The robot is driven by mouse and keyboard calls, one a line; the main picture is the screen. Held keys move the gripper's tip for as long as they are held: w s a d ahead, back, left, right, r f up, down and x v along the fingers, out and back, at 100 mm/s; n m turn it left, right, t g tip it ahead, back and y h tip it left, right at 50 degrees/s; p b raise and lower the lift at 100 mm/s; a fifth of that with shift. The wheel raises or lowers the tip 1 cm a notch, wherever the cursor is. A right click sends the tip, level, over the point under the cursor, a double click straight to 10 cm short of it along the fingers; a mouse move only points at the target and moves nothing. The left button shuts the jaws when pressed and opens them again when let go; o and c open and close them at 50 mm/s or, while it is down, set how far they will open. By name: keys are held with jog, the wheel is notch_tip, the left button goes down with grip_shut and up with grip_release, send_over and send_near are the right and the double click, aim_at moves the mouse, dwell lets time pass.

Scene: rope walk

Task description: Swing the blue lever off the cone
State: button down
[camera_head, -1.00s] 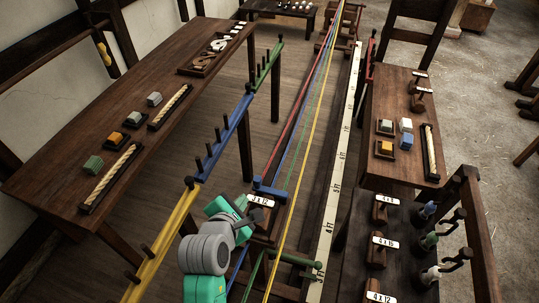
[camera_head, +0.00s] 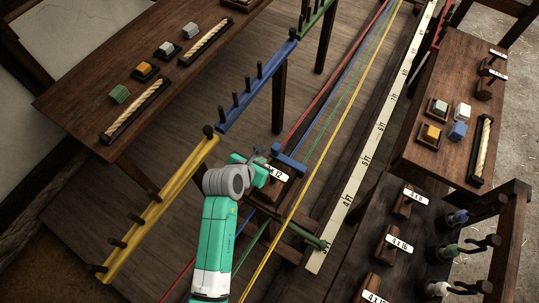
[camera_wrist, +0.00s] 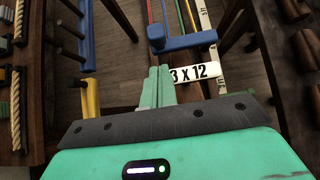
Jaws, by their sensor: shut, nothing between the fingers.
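The blue lever (camera_head: 288,162) is a short blue bar with an upright knob at one end. It lies across the rope lines, just above a white "3 x 12" label. In the wrist view the blue lever (camera_wrist: 188,42) is ahead of my fingers, its knob at the left end. My gripper (camera_wrist: 160,72) has its green fingers together and empty, pointing at the knob end from the near side, with a small gap in the picture. In the head view my gripper (camera_head: 258,172) is close beside the lever and partly covers the label. I cannot make out the cone clearly.
Red, blue, green and yellow ropes run beside the lever, with a white foot scale (camera_head: 365,160) to the right. A yellow pegged rail (camera_head: 160,215) and a blue pegged rail (camera_head: 255,90) stand left. A dark bench (camera_head: 385,235) with tagged blocks stands right.

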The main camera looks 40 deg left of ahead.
aim_at(274, 154)
jog(key=x, duration=0.7)
jog(key=shift+w+f+b, duration=0.2)
jog(key=shift+w+b, duration=0.1)
jog(key=shift+b, duration=0.05)
